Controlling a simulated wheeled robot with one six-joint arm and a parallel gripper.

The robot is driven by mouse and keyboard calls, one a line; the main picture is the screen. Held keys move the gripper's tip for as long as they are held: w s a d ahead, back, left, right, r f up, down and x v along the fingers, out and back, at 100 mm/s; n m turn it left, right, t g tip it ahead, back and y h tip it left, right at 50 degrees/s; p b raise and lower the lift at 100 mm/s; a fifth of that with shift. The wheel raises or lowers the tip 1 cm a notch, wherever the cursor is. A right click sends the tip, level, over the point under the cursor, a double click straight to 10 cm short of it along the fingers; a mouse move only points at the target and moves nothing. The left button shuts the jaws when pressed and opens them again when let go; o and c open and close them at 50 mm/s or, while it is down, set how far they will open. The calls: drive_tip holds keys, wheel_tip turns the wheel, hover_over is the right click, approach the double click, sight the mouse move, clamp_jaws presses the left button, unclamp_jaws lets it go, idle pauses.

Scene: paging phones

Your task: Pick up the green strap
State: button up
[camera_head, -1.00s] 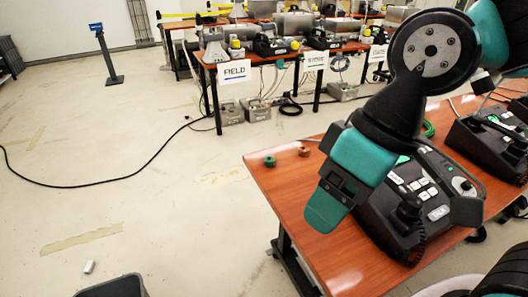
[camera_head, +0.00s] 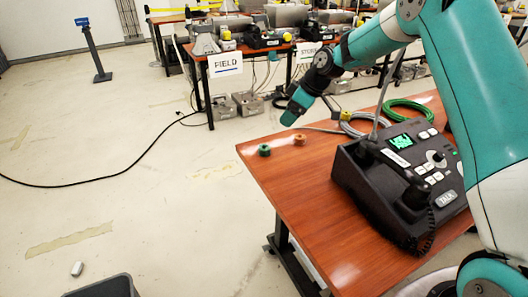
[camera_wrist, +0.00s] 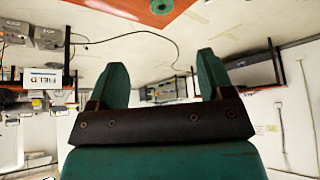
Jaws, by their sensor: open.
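A small green roll (camera_head: 264,150), which looks like the green strap, sits near the far left corner of the wooden table (camera_head: 290,190). In the wrist view a green piece (camera_wrist: 161,5) shows on the table at the top edge, partly cut off. My gripper (camera_head: 291,112) is above and slightly right of the green roll in the head view, apart from it. In the wrist view its two teal fingers (camera_wrist: 161,80) stand wide apart with nothing between them.
An orange roll (camera_head: 300,140) sits right of the green one. A black desk phone (camera_head: 400,185) fills the table's middle. A green cable coil (camera_head: 408,110) and a grey coil lie behind it. A FIELD sign (camera_head: 225,65) hangs from the back table. Open floor lies left.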

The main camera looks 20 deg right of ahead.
sight(264, 147)
drive_tip(key=p+x, duration=0.2)
drive_tip(key=x, duration=1.3)
drive_tip(key=shift+s+a+f, duration=0.1)
drive_tip(key=shift+a+f, duration=0.05)
drive_tip(key=shift+f, duration=0.1)
drive_tip(key=shift+c, duration=0.2)
drive_tip(key=c, duration=1)
